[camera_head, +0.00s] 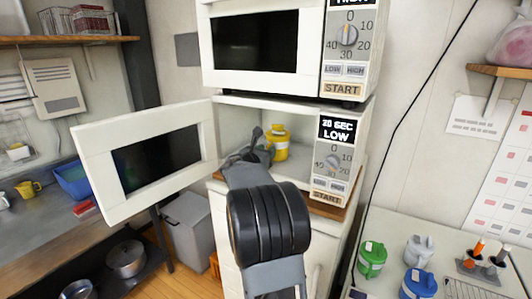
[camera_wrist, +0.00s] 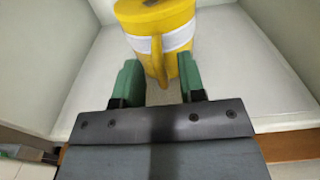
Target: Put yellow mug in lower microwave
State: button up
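The yellow mug (camera_head: 279,146) with a white band stands upright inside the lower microwave (camera_head: 347,130), whose door (camera_head: 95,150) is swung open to the left. My gripper (camera_head: 262,146) reaches into the microwave just in front of the mug. In the wrist view the mug (camera_wrist: 178,22) stands on the pale microwave floor with its handle towards me. My gripper's green fingers (camera_wrist: 160,78) are apart, one on each side of the handle, with visible gaps to it. The mug's far side is hidden.
The upper microwave (camera_head: 255,42) is shut, directly above. The inner walls are close around my gripper. At right, a table holds a green mug (camera_head: 371,259), a blue mug (camera_head: 419,285) and a grey mug (camera_head: 419,250). A small yellow cup (camera_head: 27,188) is on the left counter.

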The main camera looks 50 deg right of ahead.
jog(key=shift+r, duration=0.2)
jog(key=b+v, duration=0.3)
jog(key=v, duration=0.9)
jog(key=s+a+f+m+y, duration=0.5)
jog(key=a+m, duration=0.2)
jog(key=a, duration=0.2)
jog(key=s+a+f+m+y, duration=0.4)
jog(key=a+f+m+y, duration=0.1)
jog(key=a, duration=0.4)
jog(key=s+a+f+m+y, duration=0.5)
jog(key=a+f+m+y, duration=0.1)
jog(key=a+m+y, duration=0.1)
jog(key=shift+s+a+m, duration=0.35)
jog(key=shift+a+m, duration=0.55)
jog(key=shift+a, duration=0.3)
jog(key=shift+f, duration=0.15)
